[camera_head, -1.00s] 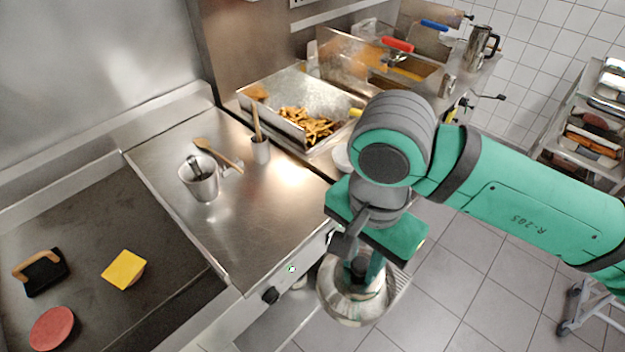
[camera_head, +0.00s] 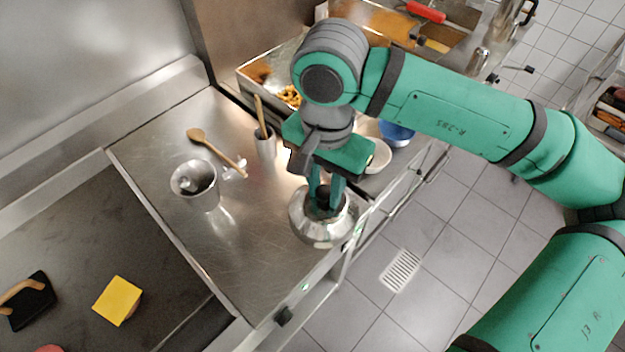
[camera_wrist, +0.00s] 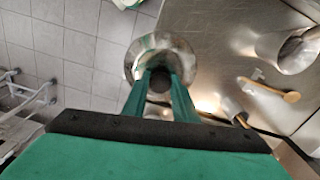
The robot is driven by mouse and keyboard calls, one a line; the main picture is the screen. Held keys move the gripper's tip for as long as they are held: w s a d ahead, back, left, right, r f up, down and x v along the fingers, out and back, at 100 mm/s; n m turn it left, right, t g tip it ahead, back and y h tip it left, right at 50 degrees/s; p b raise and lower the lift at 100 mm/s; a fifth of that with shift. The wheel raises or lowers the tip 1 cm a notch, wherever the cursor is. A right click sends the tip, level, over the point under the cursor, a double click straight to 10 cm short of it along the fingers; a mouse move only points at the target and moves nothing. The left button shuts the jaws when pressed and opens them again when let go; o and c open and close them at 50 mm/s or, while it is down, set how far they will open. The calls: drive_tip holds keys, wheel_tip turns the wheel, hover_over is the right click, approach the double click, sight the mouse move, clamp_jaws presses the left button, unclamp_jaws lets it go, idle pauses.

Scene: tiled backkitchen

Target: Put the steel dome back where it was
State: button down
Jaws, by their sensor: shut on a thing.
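The steel dome (camera_head: 318,226) is a shiny round cover with a dark knob on top. My gripper (camera_head: 326,200) is shut on the knob and holds the dome upright at the right front edge of the steel counter (camera_head: 255,245). In the wrist view the dome (camera_wrist: 143,60) is below my gripper (camera_wrist: 158,82), with floor tiles on one side and the counter on the other. I cannot tell whether the dome touches the counter.
A white bowl (camera_head: 378,156) and a blue item (camera_head: 397,133) are behind my gripper. The griddle (camera_head: 75,235) holds a yellow block (camera_head: 117,300). The counter's middle is clear.

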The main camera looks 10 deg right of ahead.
drive_tip(key=w+f, duration=0.9)
drive_tip(key=f, duration=0.2)
drive_tip(key=shift+d, duration=0.4)
drive_tip(key=shift+f, duration=0.2)
drive_tip(key=c, duration=1.4)
unclamp_jaws()
drive_tip(key=shift+c, duration=0.2)
drive_tip(key=shift+r, duration=0.15)
wheel_tip(320, 180, up, 12)
